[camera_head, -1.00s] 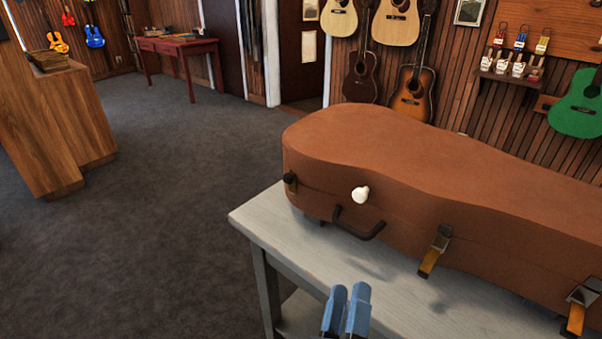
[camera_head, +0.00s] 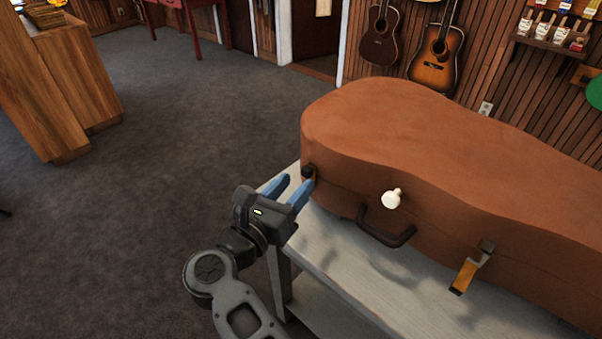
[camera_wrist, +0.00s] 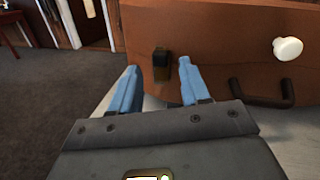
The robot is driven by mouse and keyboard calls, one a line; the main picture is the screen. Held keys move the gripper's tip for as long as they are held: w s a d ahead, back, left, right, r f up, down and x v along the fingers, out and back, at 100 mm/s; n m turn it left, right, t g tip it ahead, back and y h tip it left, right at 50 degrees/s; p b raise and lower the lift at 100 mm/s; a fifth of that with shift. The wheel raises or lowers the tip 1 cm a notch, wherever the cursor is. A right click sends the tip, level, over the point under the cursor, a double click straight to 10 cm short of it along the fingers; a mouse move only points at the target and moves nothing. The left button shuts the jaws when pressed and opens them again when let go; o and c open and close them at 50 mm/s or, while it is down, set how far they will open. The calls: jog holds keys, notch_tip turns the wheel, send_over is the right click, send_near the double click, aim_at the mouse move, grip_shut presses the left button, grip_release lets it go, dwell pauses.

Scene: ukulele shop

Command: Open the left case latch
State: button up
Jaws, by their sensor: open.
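The brown guitar case (camera_head: 420,135) lies shut-lidded on a grey table. Its left latch (camera_head: 308,171) is a small dark piece with a brass-coloured part, at the case's left end. In the wrist view the left latch (camera_wrist: 161,60) looks flat against the case side. My gripper (camera_head: 299,181) is open, with blue fingers pointing at the latch. In the wrist view the latch shows between and just beyond the fingertips (camera_wrist: 158,66). I cannot tell whether a finger touches it. A second latch (camera_head: 469,270) further right has its brass flap hanging outward.
A white knob (camera_head: 392,199) and a dark handle (camera_head: 385,230) stick out of the case front, right of my gripper. The grey table (camera_head: 345,272) has bare top in front of the case. Open carpet (camera_head: 180,130) lies to the left.

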jog(key=shift+x, duration=1.5)
grip_shut()
